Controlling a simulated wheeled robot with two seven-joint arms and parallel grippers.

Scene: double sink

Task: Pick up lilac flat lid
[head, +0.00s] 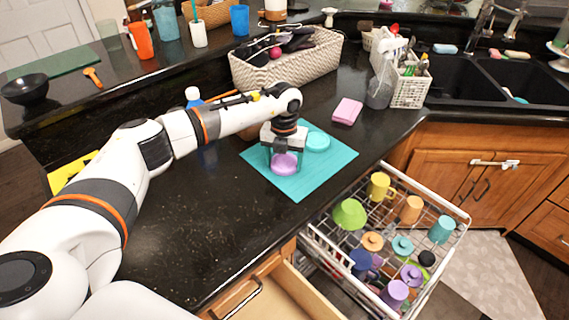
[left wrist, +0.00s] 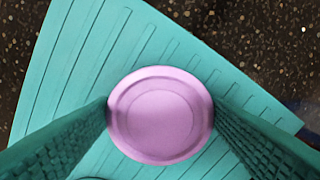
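The lilac flat lid (head: 285,164) is round and is at the teal mat (head: 318,178) on the dark counter. My left gripper (head: 286,155) points down over it. In the left wrist view, the lid (left wrist: 160,115) fills the gap between the two green ridged fingers (left wrist: 160,108), which meet its left and right edges. The gripper looks shut on the lid. I cannot tell whether the lid touches the mat or is slightly above it. A turquoise lid (head: 317,141) lies on the mat just behind, to the right. My right gripper is not in view.
A pulled-out dishwasher rack (head: 440,262) with several cups is at the lower right. A pink sponge (head: 347,111) lies behind the mat. A woven basket (head: 285,72) and a utensil caddy (head: 411,90) stand at the back.

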